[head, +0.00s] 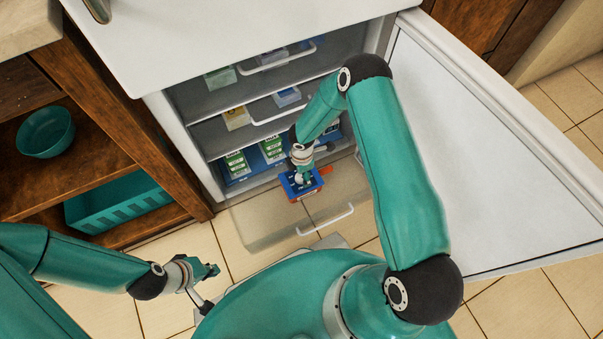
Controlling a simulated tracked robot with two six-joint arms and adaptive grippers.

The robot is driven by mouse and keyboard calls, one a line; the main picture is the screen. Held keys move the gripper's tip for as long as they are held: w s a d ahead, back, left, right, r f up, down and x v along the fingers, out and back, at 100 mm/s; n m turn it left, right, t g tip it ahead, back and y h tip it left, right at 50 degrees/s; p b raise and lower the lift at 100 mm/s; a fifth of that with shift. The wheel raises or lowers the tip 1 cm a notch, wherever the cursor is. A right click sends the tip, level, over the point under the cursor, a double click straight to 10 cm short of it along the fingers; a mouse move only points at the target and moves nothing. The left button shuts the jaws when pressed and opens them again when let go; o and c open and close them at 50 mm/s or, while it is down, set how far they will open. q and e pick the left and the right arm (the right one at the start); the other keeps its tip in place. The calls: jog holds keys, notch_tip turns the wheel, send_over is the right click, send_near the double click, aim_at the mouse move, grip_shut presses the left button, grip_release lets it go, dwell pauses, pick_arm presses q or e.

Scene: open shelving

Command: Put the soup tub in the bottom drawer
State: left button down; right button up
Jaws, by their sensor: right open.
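A small blue package with an orange-red part (291,191), apparently the soup tub, is at the pulled-out bottom drawer, toward its back. I cannot tell whether it rests on the drawer floor. My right gripper (304,181) is right over it, pointing down, with its jaws open; the fingers hide part of the tub. The bottom drawer (265,225) is clear-walled, with a white handle (326,220) at its front. My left gripper (209,270) is low at the left, apart from the drawer; its jaws are too small to read.
The white fridge door (475,170) stands wide open at the right. Green-and-white cartons (237,164) stand behind the drawer, with smaller packages on the shelves above. Wooden shelving at the left holds a teal bowl (46,131) and a teal basket (118,208). The drawer's front part looks empty.

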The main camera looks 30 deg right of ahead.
notch_tip(320, 180, up, 10)
jog(key=r+p, duration=0.1)
jog(key=p, duration=0.3)
jog(key=s+a+r+m+y, duration=0.1)
jog(key=s+a+m+y, duration=0.1)
jog(key=s+a+m, duration=0.3)
jog(key=s+a+r+m+y, duration=0.2)
jog(key=s+a+m, duration=0.4)
jog(key=s+m, duration=0.6)
jog(key=shift+m+t, duration=0.3)
jog(key=shift+m, duration=1)
jog(key=shift+r, duration=0.1)
